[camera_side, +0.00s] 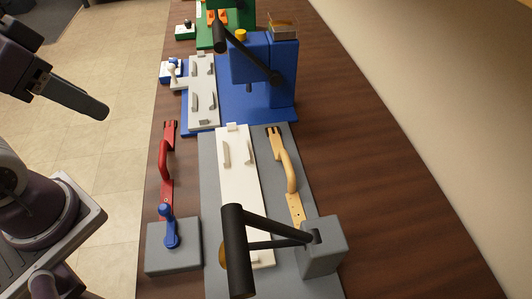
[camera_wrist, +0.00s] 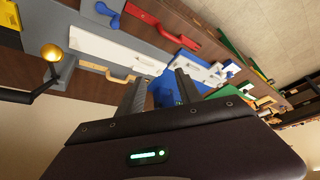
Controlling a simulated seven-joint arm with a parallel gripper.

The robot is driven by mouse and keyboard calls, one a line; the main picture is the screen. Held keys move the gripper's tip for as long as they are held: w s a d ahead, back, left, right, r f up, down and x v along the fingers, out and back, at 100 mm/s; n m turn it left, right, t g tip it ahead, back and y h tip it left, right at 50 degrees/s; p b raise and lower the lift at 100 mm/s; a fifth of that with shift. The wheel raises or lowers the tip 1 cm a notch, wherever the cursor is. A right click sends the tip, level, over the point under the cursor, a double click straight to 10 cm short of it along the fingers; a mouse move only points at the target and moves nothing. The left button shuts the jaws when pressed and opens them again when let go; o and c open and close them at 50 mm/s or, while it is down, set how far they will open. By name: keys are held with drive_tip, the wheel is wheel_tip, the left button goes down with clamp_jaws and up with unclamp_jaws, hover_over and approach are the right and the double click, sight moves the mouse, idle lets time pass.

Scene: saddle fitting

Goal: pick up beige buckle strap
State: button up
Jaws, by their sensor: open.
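The beige buckle strap (camera_side: 291,179) lies lengthwise on the grey base plate, to the right of the white board. It has a raised, curved handle-like middle, a forked far end and a flat near end with holes. In the wrist view the strap (camera_wrist: 108,74) shows left of my gripper's fingers, partly cut off by the near finger. My gripper (camera_wrist: 163,79) is open, with nothing between its fingers, and is apart from the strap. In the side view my arm is at the left edge, well away from the strap.
A white board (camera_side: 240,190) with grey clips lies beside the strap. A grey block with a black lever (camera_side: 238,250) stands at its near end. A red strap (camera_side: 166,165) and a blue-knobbed block (camera_side: 172,245) are left. A blue fixture (camera_side: 250,60) stands behind. Bare table lies right.

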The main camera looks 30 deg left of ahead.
drive_tip(key=w+f+m+y, duration=0.2)
drive_tip(key=w+f+m, duration=0.1)
drive_tip(key=w+m, duration=0.55)
drive_tip(key=m+h, duration=0.7)
drive_tip(key=m, duration=1.2)
approach(283, 156)
drive_tip(key=shift+n+g, duration=0.25)
drive_tip(key=shift+g, duration=0.15)
drive_tip(key=x, duration=1.1)
drive_tip(key=shift+w+r, duration=0.2)
drive_tip(key=shift+w, duration=0.05)
clamp_jaws()
